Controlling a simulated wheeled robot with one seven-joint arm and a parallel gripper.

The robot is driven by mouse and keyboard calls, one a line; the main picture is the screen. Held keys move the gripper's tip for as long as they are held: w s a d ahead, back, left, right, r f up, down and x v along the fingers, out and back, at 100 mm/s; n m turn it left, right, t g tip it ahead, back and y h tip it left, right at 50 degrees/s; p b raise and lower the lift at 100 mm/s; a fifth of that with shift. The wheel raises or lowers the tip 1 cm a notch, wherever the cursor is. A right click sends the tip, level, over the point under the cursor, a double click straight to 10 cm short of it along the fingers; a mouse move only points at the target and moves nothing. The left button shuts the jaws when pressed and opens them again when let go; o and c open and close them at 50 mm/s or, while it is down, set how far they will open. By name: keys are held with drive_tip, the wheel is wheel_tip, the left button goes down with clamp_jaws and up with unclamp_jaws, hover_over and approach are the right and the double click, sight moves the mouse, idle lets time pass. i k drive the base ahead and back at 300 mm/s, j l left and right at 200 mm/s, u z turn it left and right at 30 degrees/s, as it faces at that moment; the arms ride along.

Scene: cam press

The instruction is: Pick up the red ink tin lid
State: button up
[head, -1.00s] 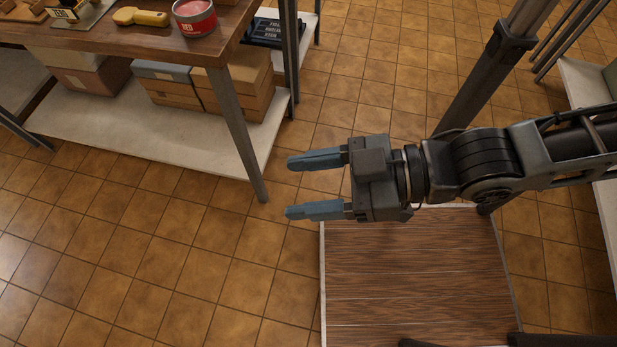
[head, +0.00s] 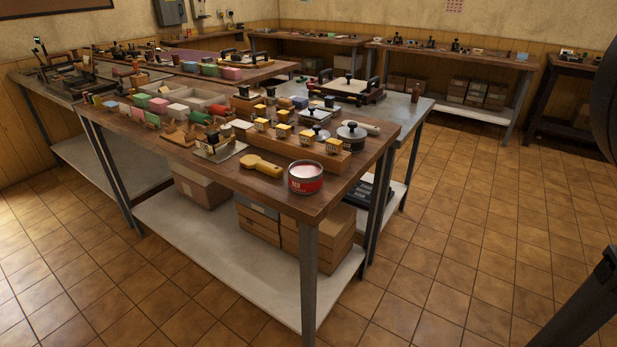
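The red ink tin (head: 305,179) stands upright near the front right corner of the wooden table (head: 245,187). It is a short, round tin with a red label and a silvery rim. Its top looks pinkish red. I cannot tell whether that is a lid or ink in an open tin. No separate red lid can be made out on the table. My gripper is out of view.
A yellow-handled tool (head: 262,166) lies left of the tin. A wooden block with several stamps (head: 290,143) and a grey knobbed pot (head: 351,136) stand behind it. The tiled floor (head: 450,240) at right is clear.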

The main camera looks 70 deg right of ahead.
sight(321, 135)
drive_tip(key=z, duration=1.45)
drive_tip(key=i+l+u, duration=0.3)
drive_tip(key=l+u, duration=0.3)
drive_tip(key=i+l, duration=0.05)
drive_tip(key=l, duration=0.1)
